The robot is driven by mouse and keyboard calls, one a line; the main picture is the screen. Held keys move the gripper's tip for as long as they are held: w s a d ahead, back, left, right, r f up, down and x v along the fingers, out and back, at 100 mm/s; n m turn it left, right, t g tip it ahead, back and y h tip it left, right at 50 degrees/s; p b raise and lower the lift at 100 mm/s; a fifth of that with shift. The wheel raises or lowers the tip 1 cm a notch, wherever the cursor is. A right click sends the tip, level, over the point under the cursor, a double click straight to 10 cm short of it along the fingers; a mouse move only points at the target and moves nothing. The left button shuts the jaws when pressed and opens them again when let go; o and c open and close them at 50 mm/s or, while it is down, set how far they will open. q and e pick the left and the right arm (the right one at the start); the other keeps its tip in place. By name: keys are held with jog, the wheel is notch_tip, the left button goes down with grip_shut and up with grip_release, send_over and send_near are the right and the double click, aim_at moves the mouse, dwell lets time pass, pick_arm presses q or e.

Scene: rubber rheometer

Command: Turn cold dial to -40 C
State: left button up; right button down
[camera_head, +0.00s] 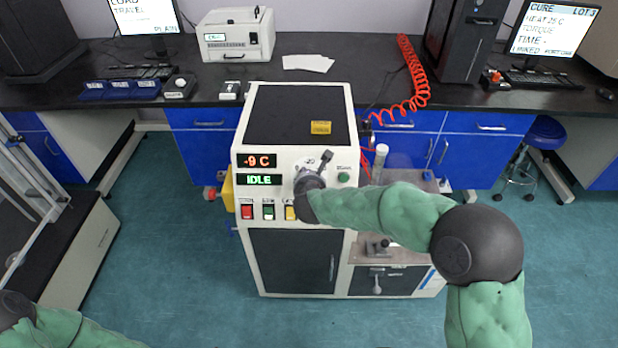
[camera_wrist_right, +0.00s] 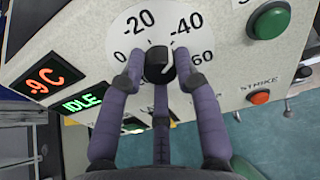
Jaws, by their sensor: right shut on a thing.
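The cold dial has a white round plate (camera_wrist_right: 161,22) marked 0, -20, -40 and 60 at the edge, with a black knob (camera_wrist_right: 158,58) at its centre. My right gripper (camera_wrist_right: 157,72) is shut on the knob, with its fingers on both sides of it in the right wrist view. The knob's exact setting is hard to read. In the head view my right gripper (camera_head: 312,175) covers most of the dial on the panel. A red display (camera_head: 257,160) reads -9 C, and a green display (camera_head: 259,180) below reads IDLE. My left gripper is out of view.
A green button (camera_wrist_right: 268,20) is right of the dial, with an orange button (camera_wrist_right: 259,97) marked STRIKE below it. Red, green and yellow switches (camera_head: 268,211) sit low on the panel. A red coiled hose (camera_head: 412,80) hangs behind the machine (camera_head: 300,115).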

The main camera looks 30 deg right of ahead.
dwell(0.4)
jog(key=c, duration=0.9)
grip_release()
jog(key=v, duration=1.2)
